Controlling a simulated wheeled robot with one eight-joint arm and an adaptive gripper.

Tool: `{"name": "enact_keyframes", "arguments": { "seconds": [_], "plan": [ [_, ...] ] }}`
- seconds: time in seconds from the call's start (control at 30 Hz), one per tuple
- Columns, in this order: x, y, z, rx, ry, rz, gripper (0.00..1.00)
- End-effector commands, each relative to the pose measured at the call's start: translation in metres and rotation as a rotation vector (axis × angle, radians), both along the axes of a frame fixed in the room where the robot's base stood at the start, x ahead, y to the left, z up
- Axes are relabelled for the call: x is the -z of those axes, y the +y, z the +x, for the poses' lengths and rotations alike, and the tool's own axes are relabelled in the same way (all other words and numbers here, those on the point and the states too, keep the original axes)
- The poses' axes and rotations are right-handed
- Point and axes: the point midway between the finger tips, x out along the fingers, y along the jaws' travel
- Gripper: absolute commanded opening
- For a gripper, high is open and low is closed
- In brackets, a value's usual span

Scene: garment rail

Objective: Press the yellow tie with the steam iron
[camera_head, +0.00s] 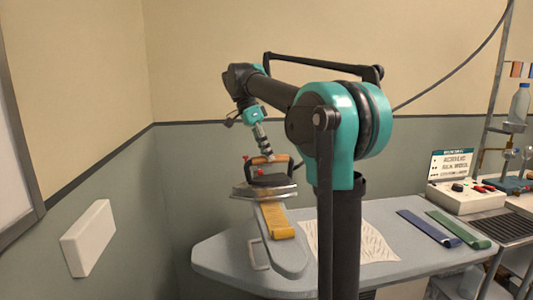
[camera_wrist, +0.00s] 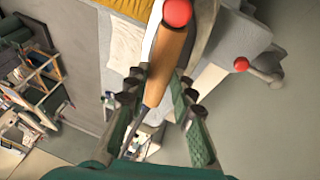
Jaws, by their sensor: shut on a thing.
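The steam iron (camera_head: 265,190) has a dark body, a pale metal base and an orange-brown handle. In the head view it is over the far part of the yellow tie (camera_head: 279,222); I cannot tell whether it touches. The tie lies along a narrow padded board (camera_head: 290,256), and its near end shows in front of the iron. My gripper (camera_head: 266,158) is above the iron and shut on its handle. In the wrist view the handle (camera_wrist: 165,62) runs between my gripper's fingers (camera_wrist: 158,102), with a red knob (camera_wrist: 177,12) at its end. A yellow patch of the tie (camera_wrist: 125,7) shows at the top.
The grey ironing table (camera_head: 225,262) bears a cream cloth (camera_head: 372,243) right of the padded board. A blue tie (camera_head: 428,228) and a green tie (camera_head: 458,229) lie further right. A control box (camera_head: 465,197) with a sign stands at the back right. A wall is on the left.

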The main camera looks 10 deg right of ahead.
Motion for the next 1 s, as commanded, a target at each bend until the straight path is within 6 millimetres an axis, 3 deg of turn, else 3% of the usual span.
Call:
{"name": "enact_keyframes", "arguments": {
  "seconds": [1.0],
  "plan": [
    [0.011,0.0,0.0,0.0,0.001,-0.001,0.0]
  ]
}}
